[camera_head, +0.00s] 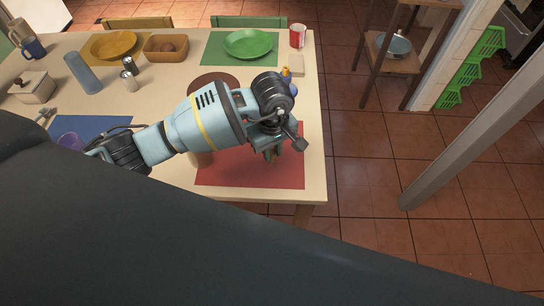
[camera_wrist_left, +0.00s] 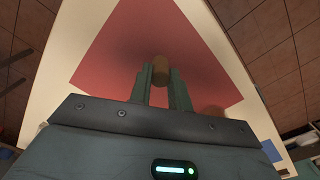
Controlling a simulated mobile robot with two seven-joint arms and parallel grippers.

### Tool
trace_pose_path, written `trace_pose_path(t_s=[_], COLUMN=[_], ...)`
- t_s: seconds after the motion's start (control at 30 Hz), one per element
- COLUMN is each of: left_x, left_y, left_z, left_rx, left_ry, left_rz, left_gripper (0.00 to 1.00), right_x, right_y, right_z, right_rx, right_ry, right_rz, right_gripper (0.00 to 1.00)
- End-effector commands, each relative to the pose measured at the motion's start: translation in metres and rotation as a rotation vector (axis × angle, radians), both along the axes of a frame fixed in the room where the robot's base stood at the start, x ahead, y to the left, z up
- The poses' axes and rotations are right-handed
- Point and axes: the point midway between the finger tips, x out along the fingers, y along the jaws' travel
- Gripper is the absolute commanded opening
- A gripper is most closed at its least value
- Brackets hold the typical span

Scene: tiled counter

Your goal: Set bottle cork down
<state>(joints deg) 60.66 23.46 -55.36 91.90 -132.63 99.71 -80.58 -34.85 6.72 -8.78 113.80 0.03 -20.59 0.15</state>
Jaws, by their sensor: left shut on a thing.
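The bottle cork (camera_wrist_left: 160,66) is a small tan-brown cylinder between the fingertips of my left gripper (camera_wrist_left: 161,84) in the left wrist view. My left gripper (camera_head: 272,154) is shut on it, over the red placemat (camera_head: 232,176) at the table's near right corner. The red placemat also fills the middle of the left wrist view (camera_wrist_left: 205,72). I cannot tell whether the cork touches the mat. In the head view my left arm and gripper mostly hide the cork. My right gripper is not in view.
The table (camera_head: 170,176) holds a green plate (camera_head: 248,43), a red mug (camera_head: 297,36), a yellow plate (camera_head: 114,44) and a blue glass (camera_head: 82,72). A light block (camera_head: 296,64) lies by the right edge. The red mat's visible front part is clear.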

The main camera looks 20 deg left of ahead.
Motion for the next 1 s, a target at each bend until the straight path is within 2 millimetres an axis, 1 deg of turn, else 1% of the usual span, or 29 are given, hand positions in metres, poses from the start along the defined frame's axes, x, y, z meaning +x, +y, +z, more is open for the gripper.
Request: trace_pose_path(t_s=[0.03, 0.1, 0.2, 0.53, 0.67, 0.7, 0.8, 0.83, 0.87, 1.0], left_x=[-0.004, -0.004, -0.003, -0.003, -0.003, -0.003, -0.003, -0.003, -0.003, -0.003], left_y=[-0.001, -0.001, -0.001, -0.001, 0.000, -0.001, -0.001, -0.001, -0.001, -0.001], left_z=[-0.011, -0.021, -0.030, -0.033, -0.038, -0.037, -0.036, -0.036, -0.036, -0.036], left_rx=[0.001, 0.000, 0.000, 0.001, 0.002, 0.002, 0.001, 0.001, 0.001, 0.001], left_ry=[0.009, 0.008, 0.006, 0.004, 0.005, 0.005, 0.004, 0.004, 0.004, 0.004], left_rz=[-0.002, -0.001, -0.001, -0.002, -0.003, -0.003, -0.003, -0.003, -0.003, -0.002], left_gripper=[0.00, 0.00, 0.00, 0.00, 0.00, 0.23, 0.36, 0.40, 0.41, 0.41], right_x=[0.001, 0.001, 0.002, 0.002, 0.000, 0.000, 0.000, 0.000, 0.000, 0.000], right_y=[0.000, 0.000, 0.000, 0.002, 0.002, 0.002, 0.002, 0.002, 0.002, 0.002], right_z=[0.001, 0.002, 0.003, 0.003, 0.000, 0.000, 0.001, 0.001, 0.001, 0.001], right_rx=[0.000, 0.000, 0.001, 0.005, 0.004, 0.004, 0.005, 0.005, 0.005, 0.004], right_ry=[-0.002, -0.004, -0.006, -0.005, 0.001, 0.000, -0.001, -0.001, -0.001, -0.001], right_rz=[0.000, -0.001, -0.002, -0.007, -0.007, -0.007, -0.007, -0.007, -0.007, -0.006], right_gripper=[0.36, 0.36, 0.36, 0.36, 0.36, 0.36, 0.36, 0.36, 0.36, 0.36])
